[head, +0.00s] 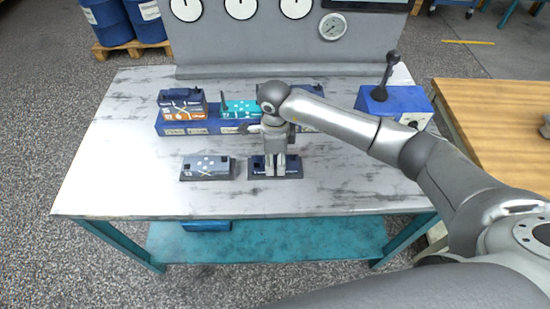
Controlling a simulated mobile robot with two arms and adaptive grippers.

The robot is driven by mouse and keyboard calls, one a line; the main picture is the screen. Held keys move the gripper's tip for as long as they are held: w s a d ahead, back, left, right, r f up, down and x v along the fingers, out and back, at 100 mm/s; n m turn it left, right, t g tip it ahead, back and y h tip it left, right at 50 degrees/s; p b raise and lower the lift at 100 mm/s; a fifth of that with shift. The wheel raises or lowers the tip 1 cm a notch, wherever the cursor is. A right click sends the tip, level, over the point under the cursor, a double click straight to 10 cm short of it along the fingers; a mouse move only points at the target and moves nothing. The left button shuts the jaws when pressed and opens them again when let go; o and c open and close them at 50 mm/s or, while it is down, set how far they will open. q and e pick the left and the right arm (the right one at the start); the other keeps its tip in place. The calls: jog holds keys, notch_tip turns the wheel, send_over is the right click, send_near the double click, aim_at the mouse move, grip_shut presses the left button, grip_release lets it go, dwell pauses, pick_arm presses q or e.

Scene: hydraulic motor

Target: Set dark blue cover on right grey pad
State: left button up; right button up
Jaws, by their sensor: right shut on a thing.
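The dark blue cover (258,172) is at the right-hand work spot near the front of the table, low over the surface. My right gripper (276,172) points down and is shut on it, hiding its middle. The right grey pad is hidden or barely shows beneath it, so I cannot tell whether the cover touches it. To the left lies a grey plate with pale dots (207,166) on a dark base, apart from the cover. My left gripper is not in view.
Behind is a blue rack (172,128) with an orange block (183,112) and a teal block (238,107); my arm hides part of its right end. A blue control box with a lever (394,101) stands at the right. The table's front left is clear.

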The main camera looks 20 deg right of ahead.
jog(key=o, duration=1.5)
jog(key=shift+f, duration=0.1)
